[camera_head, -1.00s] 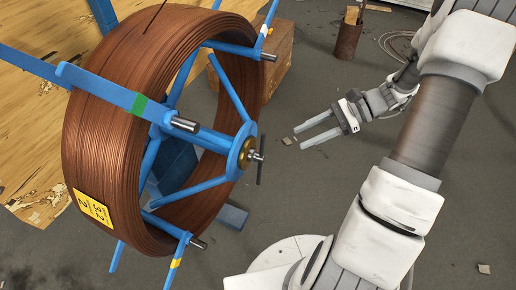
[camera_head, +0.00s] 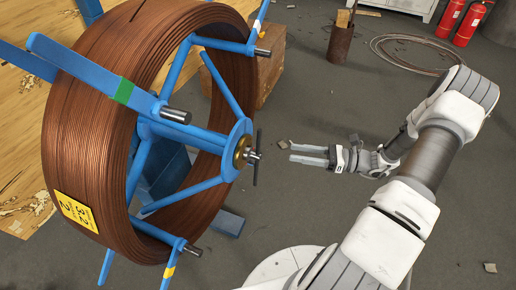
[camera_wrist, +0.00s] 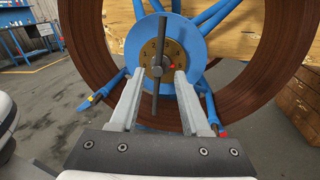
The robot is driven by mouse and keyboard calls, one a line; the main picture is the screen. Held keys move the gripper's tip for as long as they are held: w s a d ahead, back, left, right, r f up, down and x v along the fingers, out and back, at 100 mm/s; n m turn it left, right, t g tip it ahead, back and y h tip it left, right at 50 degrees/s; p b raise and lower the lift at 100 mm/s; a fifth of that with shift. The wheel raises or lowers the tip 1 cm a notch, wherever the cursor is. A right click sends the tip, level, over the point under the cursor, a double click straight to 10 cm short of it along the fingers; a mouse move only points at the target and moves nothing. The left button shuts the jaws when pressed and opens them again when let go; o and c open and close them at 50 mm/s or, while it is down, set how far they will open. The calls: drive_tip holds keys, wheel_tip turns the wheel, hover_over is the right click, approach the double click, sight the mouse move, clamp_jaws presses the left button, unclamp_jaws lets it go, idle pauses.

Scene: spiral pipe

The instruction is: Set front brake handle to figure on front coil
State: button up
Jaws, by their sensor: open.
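A large copper-coloured coil (camera_head: 85,120) sits on a blue spoked reel at the left of the head view. The brake handle (camera_head: 257,158) is a thin dark bar on the hub's axle, close to upright. In the wrist view my gripper (camera_wrist: 159,75) frames the handle's lower part.
Blue reel arms with metal ends (camera_head: 175,115) stick out around the hub. A wooden crate (camera_head: 268,75) stands behind the coil. Cable loops (camera_head: 412,55) and fire extinguishers (camera_head: 452,17) are at the back right.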

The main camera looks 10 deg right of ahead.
sight(258, 153)
drive_tip(key=b+x, duration=0.2)
drive_tip(key=x, duration=1)
drive_tip(key=shift+a, duration=0.2)
clamp_jaws()
drive_tip(key=shift+f, duration=0.1)
idle(0.8)
